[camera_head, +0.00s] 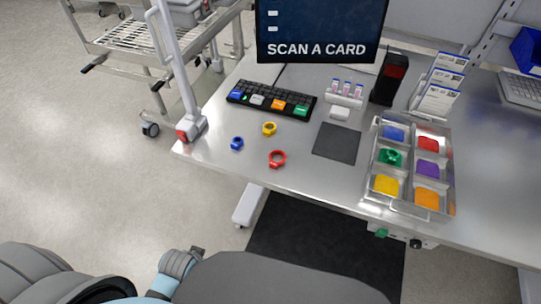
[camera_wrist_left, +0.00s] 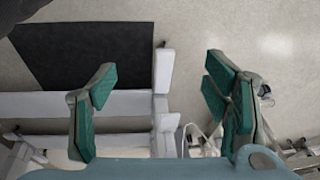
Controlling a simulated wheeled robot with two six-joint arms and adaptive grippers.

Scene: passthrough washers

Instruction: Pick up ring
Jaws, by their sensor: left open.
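Three loose rings lie on the steel table: a blue ring (camera_head: 237,143), a yellow ring (camera_head: 269,129) and a red ring (camera_head: 277,158). A green ring (camera_head: 391,157) sits in the clear tray (camera_head: 410,205), in the middle left compartment. My left gripper (camera_wrist_left: 160,100) is open and empty in the left wrist view, with its green-padded fingers wide apart. It is over the floor and table legs, with no ring between the fingers. In the head view its fingers cannot be made out; parts of my arm show at the bottom left. My right gripper is not in view.
A keypad (camera_head: 272,101), a dark square pad (camera_head: 337,143), a small vial rack (camera_head: 345,92) and a black scanner-like box (camera_head: 389,79) stand on the table. A monitor (camera_head: 320,30) reads "SCAN A CARD". A white post (camera_head: 176,70) rises at the table's left edge. A wire cart (camera_head: 140,45) stands behind.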

